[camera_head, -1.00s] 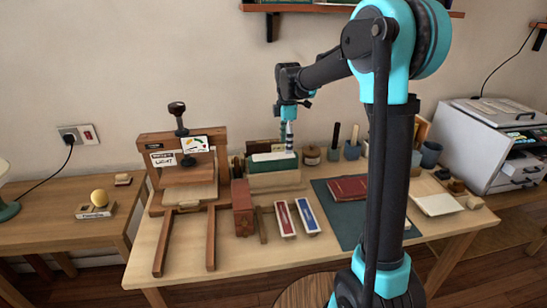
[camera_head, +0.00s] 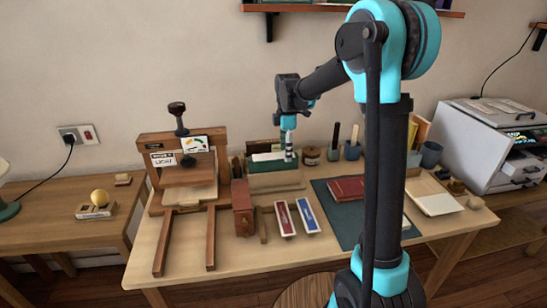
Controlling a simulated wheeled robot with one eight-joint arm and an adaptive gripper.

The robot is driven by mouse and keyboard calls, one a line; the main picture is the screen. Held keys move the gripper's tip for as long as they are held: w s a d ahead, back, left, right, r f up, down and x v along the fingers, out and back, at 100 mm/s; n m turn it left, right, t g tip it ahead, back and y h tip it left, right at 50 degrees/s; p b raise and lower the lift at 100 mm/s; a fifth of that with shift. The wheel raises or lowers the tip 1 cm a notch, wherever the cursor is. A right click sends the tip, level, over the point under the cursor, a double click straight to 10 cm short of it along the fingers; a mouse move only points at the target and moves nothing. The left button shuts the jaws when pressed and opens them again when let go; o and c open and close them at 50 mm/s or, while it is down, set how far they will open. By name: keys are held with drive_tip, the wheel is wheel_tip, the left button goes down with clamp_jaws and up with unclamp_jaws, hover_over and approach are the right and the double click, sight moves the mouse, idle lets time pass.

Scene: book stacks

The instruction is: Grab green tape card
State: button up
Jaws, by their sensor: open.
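A green card (camera_head: 270,165) stands in a small wooden box (camera_head: 275,183) at the back middle of the workbench, with a pale card edge beside it. I cannot tell whether it is the green tape card. My gripper (camera_head: 288,157) points down at the right end of the box, close to the green card. It is open, with nothing visibly held; its fingertips are small in this view, and I cannot tell whether they touch the card.
A wooden press (camera_head: 182,165) stands left of the box, with a red-brown block (camera_head: 242,205) between. A red strip (camera_head: 285,218) and a blue strip (camera_head: 307,215) lie in front. A dark red book (camera_head: 346,189) lies on a green mat (camera_head: 345,232) to the right.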

drive_tip(key=shift+c, duration=0.4)
drive_tip(key=c, duration=0.8)
